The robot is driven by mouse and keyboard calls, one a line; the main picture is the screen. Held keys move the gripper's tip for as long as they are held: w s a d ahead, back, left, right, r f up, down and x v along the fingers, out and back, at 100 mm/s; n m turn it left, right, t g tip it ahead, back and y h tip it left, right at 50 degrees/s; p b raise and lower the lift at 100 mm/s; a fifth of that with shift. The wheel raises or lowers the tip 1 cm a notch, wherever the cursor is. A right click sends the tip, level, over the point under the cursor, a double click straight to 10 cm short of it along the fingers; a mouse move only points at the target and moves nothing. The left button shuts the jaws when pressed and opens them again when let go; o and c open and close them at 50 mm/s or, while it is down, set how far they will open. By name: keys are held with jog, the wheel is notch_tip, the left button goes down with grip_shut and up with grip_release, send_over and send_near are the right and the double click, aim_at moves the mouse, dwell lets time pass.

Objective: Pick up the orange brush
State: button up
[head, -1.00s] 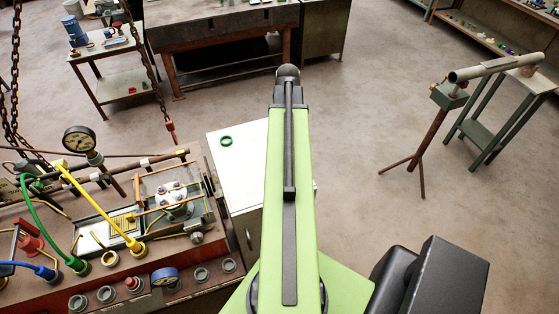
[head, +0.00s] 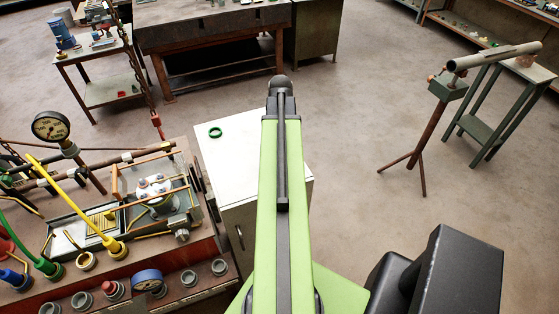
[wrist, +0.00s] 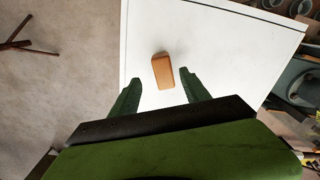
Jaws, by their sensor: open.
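In the wrist view an orange-brown block, which looks like the orange brush (wrist: 166,78), lies on the white cabinet top (wrist: 215,35). My gripper (wrist: 159,75) is open, with one green finger on each side of the brush's lower end in the picture. There is a gap between each finger and the brush, and nothing is held. I cannot tell how high the fingers are above the top. In the head view the white cabinet top (head: 229,165) shows left of my arm. The brush and my gripper do not show there; my arm blocks part of the cabinet.
A pipe on a tripod stand (head: 431,140) is at right. The floor (head: 350,100) between is clear.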

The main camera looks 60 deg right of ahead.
jog(key=f+b, duration=0.5)
jog(key=shift+w+a+f, duration=0.15)
jog(key=shift+a+f, duration=0.05)
jog(key=shift+a, duration=0.05)
jog(key=shift+r, duration=0.2)
grip_shut()
